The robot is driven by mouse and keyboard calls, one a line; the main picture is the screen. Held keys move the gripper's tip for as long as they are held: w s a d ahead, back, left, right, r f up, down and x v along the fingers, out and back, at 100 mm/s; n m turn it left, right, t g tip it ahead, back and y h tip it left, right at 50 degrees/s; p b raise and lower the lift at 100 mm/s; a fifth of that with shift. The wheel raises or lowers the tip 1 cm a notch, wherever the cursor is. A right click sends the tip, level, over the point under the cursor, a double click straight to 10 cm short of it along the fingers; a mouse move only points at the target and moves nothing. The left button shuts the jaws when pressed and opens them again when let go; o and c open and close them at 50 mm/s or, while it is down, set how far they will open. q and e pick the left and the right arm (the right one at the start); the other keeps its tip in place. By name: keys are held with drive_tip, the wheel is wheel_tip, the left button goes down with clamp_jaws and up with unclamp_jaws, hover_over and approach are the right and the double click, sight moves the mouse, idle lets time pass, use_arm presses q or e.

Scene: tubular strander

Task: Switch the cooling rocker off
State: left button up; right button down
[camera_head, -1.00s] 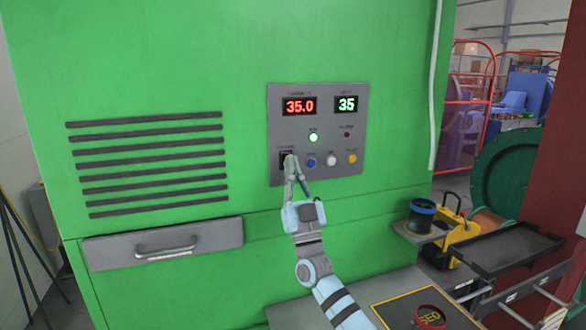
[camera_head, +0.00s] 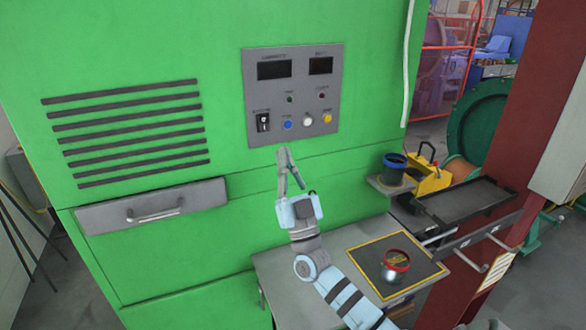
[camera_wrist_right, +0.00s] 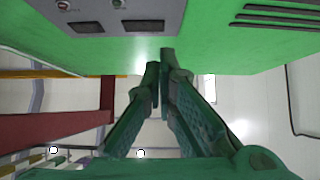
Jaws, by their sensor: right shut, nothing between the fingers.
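The cooling rocker (camera_head: 263,122) is a black switch at the lower left of the grey control panel (camera_head: 290,73) on the green cabinet. The panel's two displays (camera_head: 275,70) are dark, and its small lamps look unlit. My right gripper (camera_head: 284,150) is shut and empty, just below the panel and apart from the rocker. In the right wrist view its fingers (camera_wrist_right: 160,62) are together in front of the green cabinet, with part of the panel (camera_wrist_right: 110,12) at the top left. The rocker is not seen in that view. My left gripper is not in view.
Blue, white and yellow buttons (camera_head: 308,119) sit right of the rocker. A drawer with a handle (camera_head: 155,214) is at lower left. A shelf holds a dark blue-rimmed cup (camera_head: 393,168); a red-rimmed container (camera_head: 396,262) stands on the bench mat. A black tray (camera_head: 470,205) is at right.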

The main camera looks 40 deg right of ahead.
drive_tip(key=v, duration=0.3)
drive_tip(key=shift+s+r, duration=0.1)
drive_tip(key=shift+s, duration=0.1)
drive_tip(key=shift+w+a, duration=0.1)
drive_tip(key=shift+w, duration=0.05)
